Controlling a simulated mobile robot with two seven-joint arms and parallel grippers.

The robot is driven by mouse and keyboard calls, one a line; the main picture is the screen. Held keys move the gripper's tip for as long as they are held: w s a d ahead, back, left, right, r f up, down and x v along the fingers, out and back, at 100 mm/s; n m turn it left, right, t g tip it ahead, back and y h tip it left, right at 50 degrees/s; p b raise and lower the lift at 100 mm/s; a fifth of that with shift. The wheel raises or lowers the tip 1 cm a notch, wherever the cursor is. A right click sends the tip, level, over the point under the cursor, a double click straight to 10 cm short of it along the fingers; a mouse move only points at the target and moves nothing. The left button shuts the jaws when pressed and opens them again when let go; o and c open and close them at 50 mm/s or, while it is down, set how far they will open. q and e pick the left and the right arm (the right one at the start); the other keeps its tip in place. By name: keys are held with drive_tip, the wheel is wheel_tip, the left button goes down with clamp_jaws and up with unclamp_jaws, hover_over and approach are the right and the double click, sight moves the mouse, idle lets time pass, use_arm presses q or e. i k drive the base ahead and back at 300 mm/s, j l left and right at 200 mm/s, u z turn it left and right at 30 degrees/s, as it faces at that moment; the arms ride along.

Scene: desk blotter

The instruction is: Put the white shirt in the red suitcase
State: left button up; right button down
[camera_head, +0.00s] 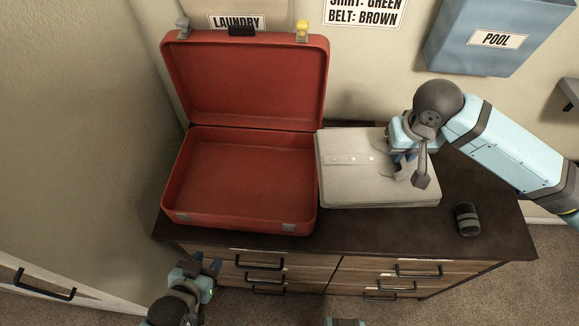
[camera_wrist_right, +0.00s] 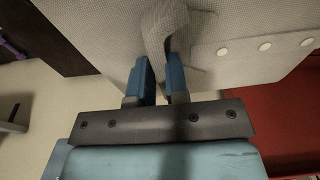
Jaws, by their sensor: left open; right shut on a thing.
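The white shirt (camera_head: 350,180) lies folded flat on the dark dresser top, just right of the red suitcase (camera_head: 180,205). The suitcase is open with its lid raised against the wall, and its inside is empty. My right gripper (camera_head: 402,165) is over the right part of the shirt, shut on a pinched fold of its cloth. In the right wrist view the fold of the shirt (camera_wrist_right: 220,50) rises between the blue fingers (camera_wrist_right: 160,80). My left gripper (camera_head: 207,268) is open and empty, low in front of the dresser, below the suitcase's front edge.
The dresser (camera_head: 480,215) has a small dark cylinder (camera_head: 467,219) near its right front. A blue bin marked POOL (camera_head: 480,45) and a LAUNDRY label (camera_head: 236,21) are at the back. The raised lid and suitcase walls are obstacles; the dresser's right end is mostly clear.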

sight(224, 181)
drive_tip(key=j+u, duration=0.15)
drive_tip(key=u, duration=0.2)
drive_tip(key=j+u, duration=0.2)
drive_tip(key=u, duration=0.15)
drive_tip(key=i+j+u, duration=0.1)
drive_tip(key=u, duration=0.25)
